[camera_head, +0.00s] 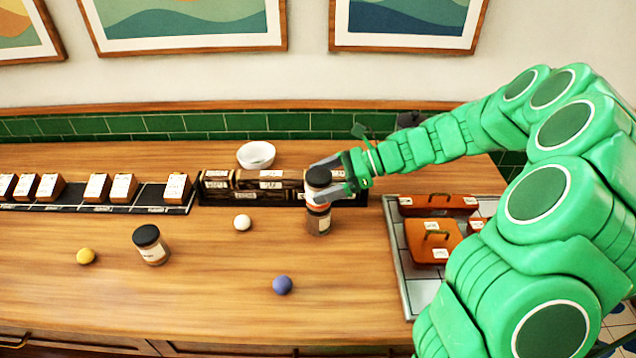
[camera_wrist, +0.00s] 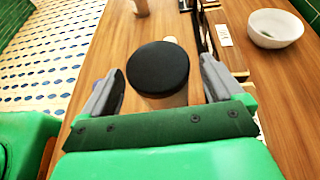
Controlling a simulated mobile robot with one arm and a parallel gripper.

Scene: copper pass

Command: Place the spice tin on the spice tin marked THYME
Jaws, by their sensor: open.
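A spice tin with a black lid (camera_head: 318,177) is between the fingers of my gripper (camera_head: 328,181). It appears upright on top of a second spice tin (camera_head: 319,222), which stands on the counter. My gripper is open, with one finger on each side of the upper tin. In the wrist view the upper tin's black lid (camera_wrist: 158,68) shows between the spread fingers (camera_wrist: 158,78), and the lower tin is hidden. I cannot read THYME on any label. Another black-lidded tin (camera_head: 151,250) stands apart at the left.
A dark rack (camera_head: 225,197) with labelled items runs behind the tins, and a white bowl (camera_head: 256,155) sits behind it. Small boxes (camera_head: 123,187) stand at left. White (camera_head: 242,222), blue (camera_head: 282,285) and yellow (camera_head: 86,256) balls lie around. A tray (camera_head: 405,275) holds orange cases at right.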

